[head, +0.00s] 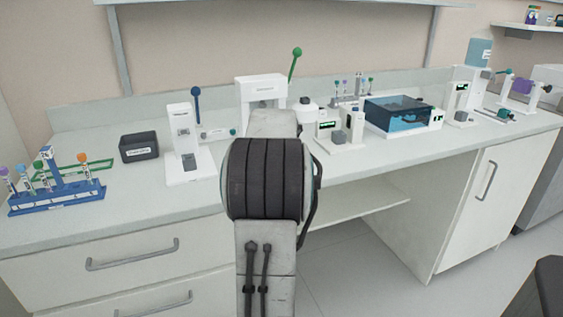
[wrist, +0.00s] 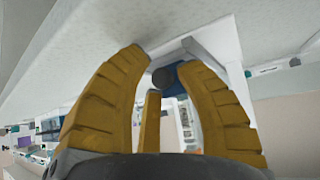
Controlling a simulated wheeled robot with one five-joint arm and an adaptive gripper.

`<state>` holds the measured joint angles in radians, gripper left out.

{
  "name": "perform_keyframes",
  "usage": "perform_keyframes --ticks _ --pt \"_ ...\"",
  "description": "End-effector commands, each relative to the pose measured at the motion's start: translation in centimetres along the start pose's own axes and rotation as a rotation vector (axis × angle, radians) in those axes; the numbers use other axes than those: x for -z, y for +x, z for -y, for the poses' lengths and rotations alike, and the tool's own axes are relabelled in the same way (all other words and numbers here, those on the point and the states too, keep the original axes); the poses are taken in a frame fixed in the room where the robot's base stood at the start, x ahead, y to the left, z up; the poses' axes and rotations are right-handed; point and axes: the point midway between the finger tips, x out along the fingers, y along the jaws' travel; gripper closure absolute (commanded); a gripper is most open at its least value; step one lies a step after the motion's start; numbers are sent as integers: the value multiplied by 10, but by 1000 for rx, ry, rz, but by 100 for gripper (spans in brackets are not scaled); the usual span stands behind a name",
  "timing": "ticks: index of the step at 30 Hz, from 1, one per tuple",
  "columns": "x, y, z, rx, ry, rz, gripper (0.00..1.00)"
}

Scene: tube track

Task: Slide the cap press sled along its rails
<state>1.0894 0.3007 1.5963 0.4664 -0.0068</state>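My gripper (wrist: 165,60) shows in the wrist view with its yellow fingers apart. A dark round knob (wrist: 163,78) appears between and beyond the fingertips, and I see no clear grip on it. White machine parts (wrist: 220,48) stand close behind the right finger. In the head view my arm hides the gripper and part of a white press frame (head: 259,84) with a green-knobbed lever (head: 295,65). Left of it stands a white device (head: 181,135) with a blue-knobbed lever. I cannot tell for sure which part is the cap press sled or see its rails.
A blue tube rack (head: 58,197) and a dark box (head: 139,147) are on the bench at left. A blue-lidded bath (head: 402,113) and small white devices (head: 341,131) stand at right. The front left of the bench top (head: 140,195) is clear.

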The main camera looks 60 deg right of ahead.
Motion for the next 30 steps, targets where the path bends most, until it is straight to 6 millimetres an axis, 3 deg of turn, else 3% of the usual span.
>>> perform_keyframes --ticks 8,21,30 --pt "2 -13 0 1 -1 -6 70" --pt "2 -85 0 0 0 -5 70" --pt "0 -115 0 -1 0 -2 70"
